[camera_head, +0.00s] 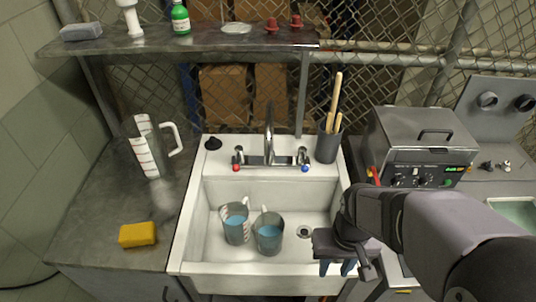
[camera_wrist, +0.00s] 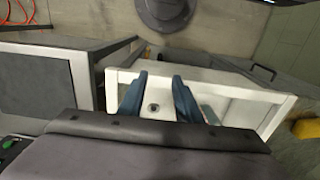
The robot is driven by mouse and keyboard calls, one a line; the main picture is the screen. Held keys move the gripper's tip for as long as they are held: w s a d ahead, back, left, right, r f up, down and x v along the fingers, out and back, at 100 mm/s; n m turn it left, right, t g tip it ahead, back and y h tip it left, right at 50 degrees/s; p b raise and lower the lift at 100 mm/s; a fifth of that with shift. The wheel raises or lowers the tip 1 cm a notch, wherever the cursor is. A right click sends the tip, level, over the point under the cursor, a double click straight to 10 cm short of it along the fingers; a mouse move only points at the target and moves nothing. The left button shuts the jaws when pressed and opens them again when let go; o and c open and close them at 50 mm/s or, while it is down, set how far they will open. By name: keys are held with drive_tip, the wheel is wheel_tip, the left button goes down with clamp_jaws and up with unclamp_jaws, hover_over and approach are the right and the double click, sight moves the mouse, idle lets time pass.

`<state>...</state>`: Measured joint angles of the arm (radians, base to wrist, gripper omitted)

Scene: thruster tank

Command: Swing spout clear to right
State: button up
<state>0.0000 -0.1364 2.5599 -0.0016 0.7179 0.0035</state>
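The metal spout (camera_head: 269,132) rises from the faucet at the back of the white sink (camera_head: 192,215). It appears to point forward near the middle of the basin. A red-marked handle (camera_head: 237,160) is on its left and a blue-marked handle (camera_head: 304,160) on its right. My gripper (camera_head: 338,268) is over the sink's front right edge, well apart from the spout, pointing down. In the wrist view, its two blue fingers (camera_wrist: 158,98) are spread with nothing between them. The spout is not visible in the wrist view.
Two cups of blue liquid (camera_head: 236,224) (camera_head: 269,234) stand in the basin left of the drain (camera_head: 304,232). A utensil holder (camera_head: 328,144) stands at the back right. A pitcher (camera_head: 147,150) and yellow sponge (camera_head: 138,234) are on the left counter. A metal box device (camera_head: 420,143) is at right.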

sight(268, 161)
drive_tip(key=shift+o, duration=0.6)
